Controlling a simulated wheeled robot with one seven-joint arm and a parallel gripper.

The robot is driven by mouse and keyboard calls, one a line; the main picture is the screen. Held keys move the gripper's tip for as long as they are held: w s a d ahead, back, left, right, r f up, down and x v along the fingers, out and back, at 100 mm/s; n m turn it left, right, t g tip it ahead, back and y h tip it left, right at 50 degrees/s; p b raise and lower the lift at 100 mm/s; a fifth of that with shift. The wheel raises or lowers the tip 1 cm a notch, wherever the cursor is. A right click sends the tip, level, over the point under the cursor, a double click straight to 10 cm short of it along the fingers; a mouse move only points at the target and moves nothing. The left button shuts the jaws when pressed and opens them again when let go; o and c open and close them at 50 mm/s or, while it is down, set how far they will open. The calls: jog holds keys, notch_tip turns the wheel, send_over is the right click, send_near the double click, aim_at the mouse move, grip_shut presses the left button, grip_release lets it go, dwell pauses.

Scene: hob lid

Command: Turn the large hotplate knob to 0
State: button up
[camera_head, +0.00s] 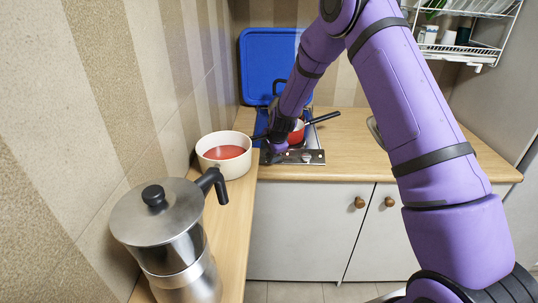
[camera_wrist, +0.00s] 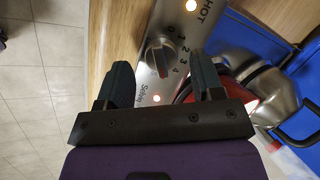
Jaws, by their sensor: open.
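In the wrist view a grey hotplate knob (camera_wrist: 159,57) sits on the steel control panel (camera_wrist: 200,22), beside a printed scale from 0 to 4. I cannot clearly read its setting or tell which hotplate it serves. My gripper (camera_wrist: 160,66) is open, with its dark fingers on either side of the knob in the picture. I cannot tell whether they touch it. In the head view my gripper (camera_head: 279,146) is over the left part of the panel (camera_head: 315,157), partly hiding it. Two lights on the panel glow.
The blue hob lid (camera_head: 262,50) stands raised at the back. A red pan (camera_head: 297,131) is on the hob, its handle pointing right. A cream pot (camera_head: 240,167) stands left of the panel, and a steel coffee pot (camera_head: 160,218) nearer.

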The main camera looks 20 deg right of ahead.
jog(key=shift+x, duration=0.9)
jog(key=c, duration=0.9)
jog(key=shift+o, duration=0.2)
